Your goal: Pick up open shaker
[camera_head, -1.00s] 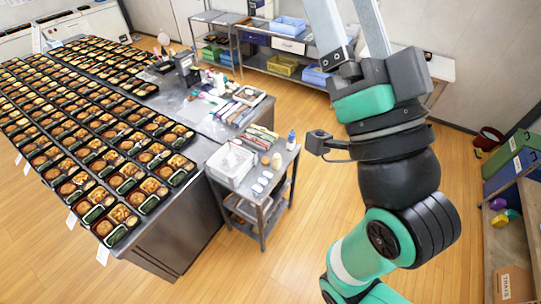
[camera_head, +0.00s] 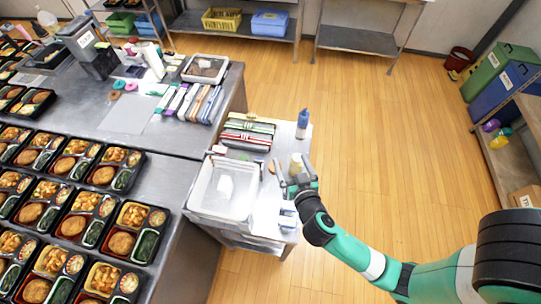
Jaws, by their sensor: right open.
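A small cream-coloured shaker (camera_head: 296,164) stands on the small side cart, near its right edge. I cannot make out its top clearly. My right gripper (camera_head: 290,163) is open over the cart, with its fingers pointing away from me. The shaker appears between or just beyond its fingertips; I cannot tell whether they touch it. My left gripper is not in view.
On the cart (camera_head: 259,235) are a white bin (camera_head: 222,187), a blue-and-white bottle (camera_head: 303,124), striped packs (camera_head: 247,134) and small white items (camera_head: 287,218) close to the gripper. Bento trays (camera_head: 75,200) fill the left table. The floor to the right is free.

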